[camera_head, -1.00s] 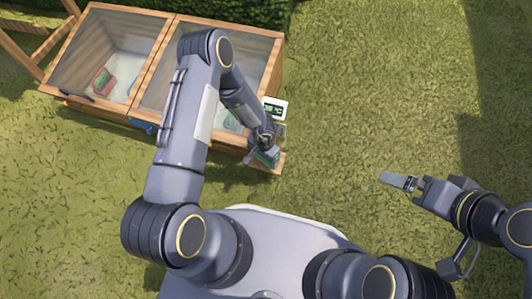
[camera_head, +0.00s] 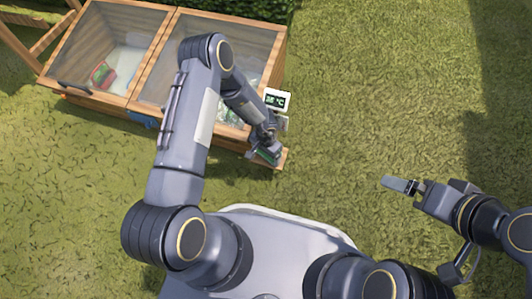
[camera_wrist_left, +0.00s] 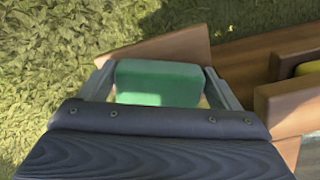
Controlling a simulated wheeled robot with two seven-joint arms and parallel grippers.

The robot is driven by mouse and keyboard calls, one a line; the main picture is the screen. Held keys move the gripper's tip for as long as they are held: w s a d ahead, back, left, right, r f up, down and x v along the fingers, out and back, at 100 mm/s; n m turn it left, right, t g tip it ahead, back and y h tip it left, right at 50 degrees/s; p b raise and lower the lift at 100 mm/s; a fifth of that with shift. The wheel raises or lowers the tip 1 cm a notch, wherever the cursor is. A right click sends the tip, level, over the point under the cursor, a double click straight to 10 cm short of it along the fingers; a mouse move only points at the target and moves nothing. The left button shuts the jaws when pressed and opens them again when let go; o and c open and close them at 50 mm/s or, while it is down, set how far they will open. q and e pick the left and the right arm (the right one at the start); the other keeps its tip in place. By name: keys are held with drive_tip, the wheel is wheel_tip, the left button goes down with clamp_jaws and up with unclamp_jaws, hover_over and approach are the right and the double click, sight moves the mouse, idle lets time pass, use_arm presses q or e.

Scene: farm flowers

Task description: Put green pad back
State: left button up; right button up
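The green pad (camera_wrist_left: 158,82) is a small block between the two fingers of my left gripper, with a finger along each side. In the head view the left gripper (camera_head: 264,155) is low at the near right corner of the wooden box, and a sliver of green shows in it. A wooden holder (camera_wrist_left: 180,45) with raised boards lies under and beyond the pad. The pad's underside is hidden, so I cannot tell whether it touches the wood. My right gripper (camera_head: 402,186) is out over the grass, seen nearly edge-on, with no object visible in it.
The wooden box (camera_head: 134,62) has two clear-lidded sections; a red and green item (camera_head: 103,73) lies in the left one. A small display (camera_head: 278,99) stands at the right edge, close to my left gripper. A yellow item (camera_wrist_left: 308,68) sits in a neighbouring compartment. Grass to the right is open.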

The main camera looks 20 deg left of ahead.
use_arm(q)
drive_tip(key=shift+o, duration=1.4)
wheel_tip(320, 180, up, 12)
drive_tip(key=p, duration=0.6)
drive_tip(key=shift+r, duration=0.15)
